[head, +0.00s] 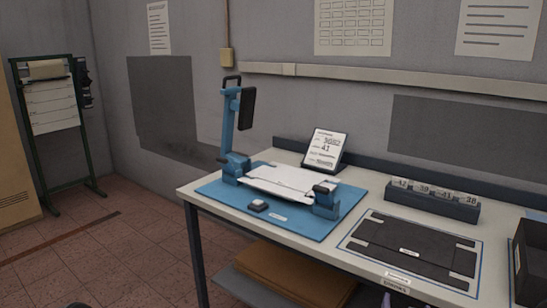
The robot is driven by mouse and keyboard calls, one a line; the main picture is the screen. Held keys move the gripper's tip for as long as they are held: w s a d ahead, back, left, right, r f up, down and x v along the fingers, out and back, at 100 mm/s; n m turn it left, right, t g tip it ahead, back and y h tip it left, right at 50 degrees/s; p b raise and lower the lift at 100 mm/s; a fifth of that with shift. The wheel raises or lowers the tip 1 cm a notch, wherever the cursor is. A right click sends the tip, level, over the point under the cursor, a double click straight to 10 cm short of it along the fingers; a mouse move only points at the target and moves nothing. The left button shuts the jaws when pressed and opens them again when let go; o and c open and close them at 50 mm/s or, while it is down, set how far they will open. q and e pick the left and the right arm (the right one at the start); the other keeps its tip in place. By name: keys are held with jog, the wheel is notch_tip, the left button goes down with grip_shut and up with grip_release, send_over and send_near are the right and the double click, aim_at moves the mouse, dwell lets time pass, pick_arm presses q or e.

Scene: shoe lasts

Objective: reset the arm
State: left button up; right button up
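A blue device stands on a blue base plate (215,188) at the left end of the table. Its blue arm (229,125) stands upright, with a black handle (232,79) on top and a dark pad (247,108) on its right side. The arm rises from a blue block (236,166) at the rear left of the plate. A white sheet-like piece (290,181) lies between this block and a second blue block (326,202) at the right. A small dark button box (258,206) sits at the plate's front.
A card stand (325,149) stands behind the device. A dark rack (432,205) with several numbered pieces is at the table's back right. A black mat (412,248) lies in front of it. A dark bin (530,260) is at the right edge. Floor left of the table is free.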

jog(key=s+a+f+n+g+y, duration=0.25)
jog(key=s+a+f, duration=0.25)
jog(key=a+f, duration=0.4)
jog(key=s+a+f+n+g+y, duration=0.1)
jog(key=s+a+f+g+y, duration=0.45)
jog(key=f, duration=0.55)
jog(key=s+a+f+g, duration=0.1)
jog(key=s+a+f, duration=0.2)
jog(key=s, duration=0.3)
jog(key=s+a+f+g+y, duration=0.1)
jog(key=s+a+f+g, duration=0.1)
jog(key=s+a, duration=0.3)
jog(key=s+a+f+g+p, duration=0.1)
jog(key=s+a+f, duration=0.3)
jog(key=s, duration=0.4)
jog(key=shift+s+a+f+g+y, duration=0.2)
jog(key=shift+s+f+g+y, duration=0.1)
jog(key=shift+s+f+g, duration=0.15)
